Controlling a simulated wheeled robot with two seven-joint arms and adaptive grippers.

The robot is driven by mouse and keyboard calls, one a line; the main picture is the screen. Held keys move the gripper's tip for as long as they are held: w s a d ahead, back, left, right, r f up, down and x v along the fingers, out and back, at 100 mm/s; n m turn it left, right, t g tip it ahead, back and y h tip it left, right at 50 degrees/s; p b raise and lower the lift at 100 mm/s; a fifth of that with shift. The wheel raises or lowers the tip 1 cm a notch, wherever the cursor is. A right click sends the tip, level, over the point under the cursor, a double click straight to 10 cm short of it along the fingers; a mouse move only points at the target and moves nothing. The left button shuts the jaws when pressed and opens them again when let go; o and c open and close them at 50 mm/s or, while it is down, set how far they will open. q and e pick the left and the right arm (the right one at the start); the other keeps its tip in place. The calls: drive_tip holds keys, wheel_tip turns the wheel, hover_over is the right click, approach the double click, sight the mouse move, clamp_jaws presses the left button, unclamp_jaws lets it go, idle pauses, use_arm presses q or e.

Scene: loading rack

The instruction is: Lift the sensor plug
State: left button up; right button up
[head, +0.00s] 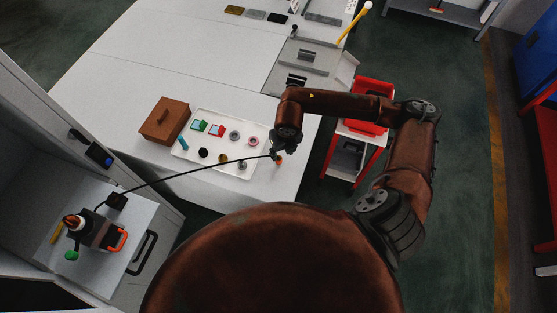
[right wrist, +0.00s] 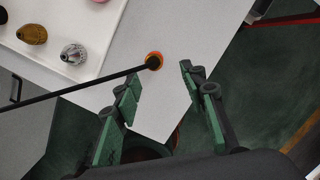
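The sensor plug (head: 279,160) is a small black piece with an orange ring, at the right front part of the white table. It also shows in the right wrist view (right wrist: 154,62), with the black cable (right wrist: 85,84) running off to the left. My right gripper (head: 277,151) is over the plug in the head view. In the right wrist view the green fingers of this gripper (right wrist: 160,77) stand apart with nothing between them, and the plug lies just beyond the fingertips. My left gripper is in neither view.
The cable (head: 190,172) stretches left to a device (head: 100,231) on a grey cabinet. A white tray (head: 183,145) with several small parts and a brown box (head: 161,121) are left of the plug. A red bin (head: 372,88) stands right of the table.

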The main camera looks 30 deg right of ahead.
sight(279, 158)
drive_tip(key=shift+w+f, duration=0.1)
drive_tip(key=shift+f, duration=0.85)
drive_tip(key=f, duration=0.1)
drive_tip(key=w+f+p, duration=0.1)
drive_tip(key=f, duration=0.1)
drive_tip(key=f+p, duration=0.1)
drive_tip(key=shift+w+a+f, duration=0.15)
drive_tip(key=shift+w+a, duration=0.05)
drive_tip(key=shift+a, duration=0.05)
drive_tip(key=shift+f, duration=0.45)
drive_tip(key=shift+c, duration=0.7)
clamp_jaws()
